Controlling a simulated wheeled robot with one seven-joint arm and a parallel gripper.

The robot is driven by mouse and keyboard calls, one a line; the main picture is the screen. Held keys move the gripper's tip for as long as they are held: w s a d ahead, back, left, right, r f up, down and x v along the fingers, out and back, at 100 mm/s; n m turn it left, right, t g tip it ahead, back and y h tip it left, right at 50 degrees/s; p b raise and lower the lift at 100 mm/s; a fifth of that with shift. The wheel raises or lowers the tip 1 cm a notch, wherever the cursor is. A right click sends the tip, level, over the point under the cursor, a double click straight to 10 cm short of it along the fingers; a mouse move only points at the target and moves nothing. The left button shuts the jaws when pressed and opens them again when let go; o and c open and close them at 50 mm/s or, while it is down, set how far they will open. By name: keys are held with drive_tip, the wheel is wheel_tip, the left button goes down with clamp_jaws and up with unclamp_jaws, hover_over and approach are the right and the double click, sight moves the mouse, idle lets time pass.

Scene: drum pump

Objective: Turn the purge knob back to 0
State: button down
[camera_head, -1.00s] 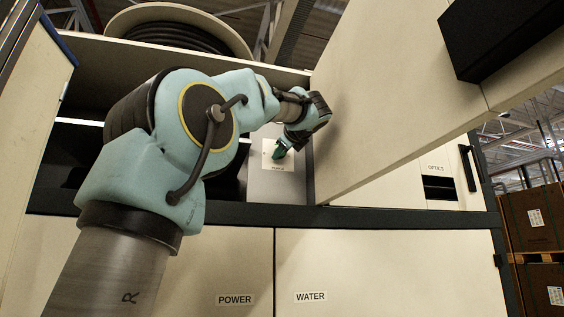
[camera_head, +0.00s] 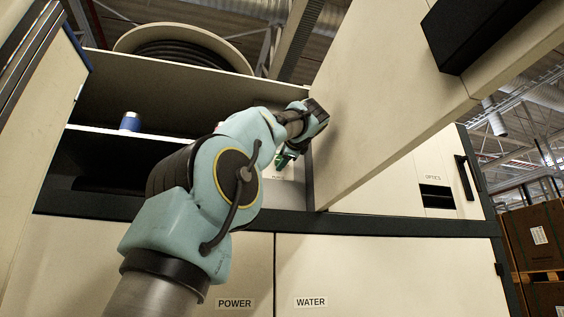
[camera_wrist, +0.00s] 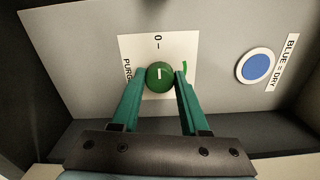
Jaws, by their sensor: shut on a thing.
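The purge knob (camera_wrist: 160,79) is a round green knob on a white plate (camera_wrist: 130,47) in the wrist view. Its short white mark stands nearly upright in the picture, roughly in line with the "0" and dash printed above it. A green curved line shows just right of the knob. My gripper (camera_wrist: 160,74) has its two green fingers on either side of the knob, shut on it. In the head view my gripper (camera_head: 287,160) is at the grey panel beside the large cream door, and the knob is mostly hidden there.
The cream door (camera_head: 375,100) stands open close to the right of my wrist. A round blue indicator (camera_wrist: 256,65) labelled "BLUE = DRY" is right of the knob. A blue-and-white container (camera_head: 130,121) stands on the shelf at left. POWER and WATER cabinet fronts (camera_head: 400,275) lie below.

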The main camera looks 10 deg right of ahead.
idle(0.3)
drive_tip(key=shift+c, duration=2)
unclamp_jaws()
drive_tip(key=s+d+b, duration=0.1)
drive_tip(key=s+b, duration=0.1)
drive_tip(key=s, duration=0.8)
drive_tip(key=shift+s, duration=0.35)
drive_tip(key=shift+s, duration=0.1)
